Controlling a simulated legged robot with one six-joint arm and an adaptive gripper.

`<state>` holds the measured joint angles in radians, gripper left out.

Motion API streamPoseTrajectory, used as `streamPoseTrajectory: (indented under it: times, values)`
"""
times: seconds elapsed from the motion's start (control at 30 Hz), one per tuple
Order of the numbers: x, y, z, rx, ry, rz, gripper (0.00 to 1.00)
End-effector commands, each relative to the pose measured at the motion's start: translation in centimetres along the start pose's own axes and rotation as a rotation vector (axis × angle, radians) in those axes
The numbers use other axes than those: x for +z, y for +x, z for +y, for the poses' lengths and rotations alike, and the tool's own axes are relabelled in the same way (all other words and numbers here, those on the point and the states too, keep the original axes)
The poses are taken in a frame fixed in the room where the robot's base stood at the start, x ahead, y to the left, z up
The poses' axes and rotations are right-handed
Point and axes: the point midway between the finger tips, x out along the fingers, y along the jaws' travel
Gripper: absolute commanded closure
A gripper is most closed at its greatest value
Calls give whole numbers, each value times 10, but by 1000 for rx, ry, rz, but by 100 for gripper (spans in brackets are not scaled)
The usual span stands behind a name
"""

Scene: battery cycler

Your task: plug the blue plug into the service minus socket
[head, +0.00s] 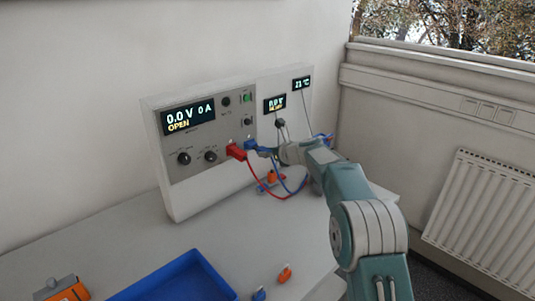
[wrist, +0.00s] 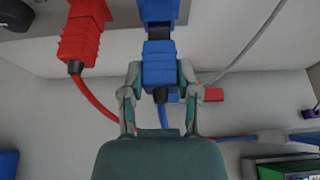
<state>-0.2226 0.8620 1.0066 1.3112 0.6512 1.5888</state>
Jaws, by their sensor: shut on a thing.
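The blue plug (wrist: 160,75) is held between the two fingers of my gripper (wrist: 159,68), in line with a blue socket (wrist: 158,9) at the top of the wrist view. A dark section shows between the blue bodies; I cannot tell how far the plug is in. In the head view, my gripper (head: 286,153) is at the panel's lower right, with the blue socket (head: 250,145) just left of it. The socket's label is too small to read. A blue cable runs from the plug.
A red plug (head: 236,152) with a red cable sits left of the blue socket. The cycler's display (head: 188,116) reads 0.0 V, 0 A, OPEN. A blue tray (head: 205,270) and small orange (head: 285,273) and blue (head: 259,294) pieces lie at the front.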

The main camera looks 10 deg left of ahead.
Motion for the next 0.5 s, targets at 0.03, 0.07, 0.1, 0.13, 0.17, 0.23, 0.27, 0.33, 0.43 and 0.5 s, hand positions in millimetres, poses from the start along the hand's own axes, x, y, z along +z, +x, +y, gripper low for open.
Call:
streamPoseTrajectory:
  times: [0.03, 0.07, 0.1, 0.13, 0.17, 0.23, 0.27, 0.33, 0.43, 0.5]
  values:
    - [0, 1, 0, 0, 0, 0, 100]
    - [0, 1, 0, 0, 0, 0, 100]
    - [0, 1, 0, 0, 0, 0, 100]
    - [0, 2, 0, 0, 0, 0, 100]
    - [0, 2, 0, 0, 0, 0, 100]
    - [1, 3, 0, 0, 1, 0, 100]
    - [1, 3, 0, 0, 1, 0, 100]
    - [1, 4, 0, 0, 1, 0, 100]
    - [2, 5, 0, 0, 0, 0, 100]
    - [2, 5, 0, 0, 0, 0, 100]
